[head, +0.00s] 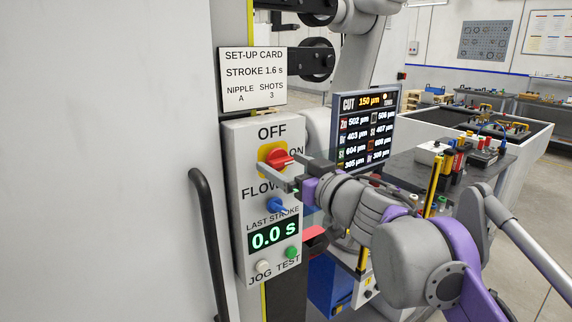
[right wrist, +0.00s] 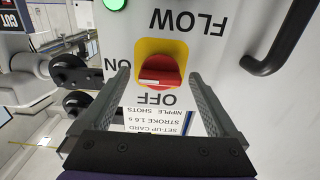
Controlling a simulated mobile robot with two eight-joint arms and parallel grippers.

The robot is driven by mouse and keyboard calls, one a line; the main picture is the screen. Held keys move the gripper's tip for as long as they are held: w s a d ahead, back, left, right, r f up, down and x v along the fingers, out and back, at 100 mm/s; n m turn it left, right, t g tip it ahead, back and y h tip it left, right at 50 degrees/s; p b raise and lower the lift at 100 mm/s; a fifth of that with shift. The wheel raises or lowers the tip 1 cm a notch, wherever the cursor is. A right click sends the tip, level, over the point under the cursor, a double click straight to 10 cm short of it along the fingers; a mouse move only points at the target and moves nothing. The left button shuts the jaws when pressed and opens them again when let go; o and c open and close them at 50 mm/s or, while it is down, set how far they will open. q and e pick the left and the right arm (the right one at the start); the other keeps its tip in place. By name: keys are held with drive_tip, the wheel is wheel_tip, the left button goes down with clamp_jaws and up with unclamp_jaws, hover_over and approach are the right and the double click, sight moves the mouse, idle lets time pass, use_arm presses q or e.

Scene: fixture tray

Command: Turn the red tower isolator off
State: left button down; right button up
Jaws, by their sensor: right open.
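The red isolator knob (head: 279,159) sits on a yellow plate (head: 264,152) on the grey control panel (head: 240,190). OFF is printed above it and ON to its right. Its white mark points towards ON. The knob (right wrist: 160,70) also shows in the right wrist view, where the panel appears upside down. My right gripper (head: 283,164) is open in front of the knob. In the right wrist view the fingers of my right gripper (right wrist: 160,76) stand on either side of the knob, with gaps; I cannot tell how far the tips are from the panel. My left gripper is not in view.
Below the knob are a blue FLOW knob (head: 278,206), a display reading 0.0 s (head: 273,234), a white JOG button (head: 263,267) and a green TEST button (head: 292,252). A black handle (head: 208,240) stands left of the panel. A set-up card (head: 253,79) is above. A screen (head: 365,125) stands behind.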

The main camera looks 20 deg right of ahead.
drive_tip(key=c, duration=1.4)
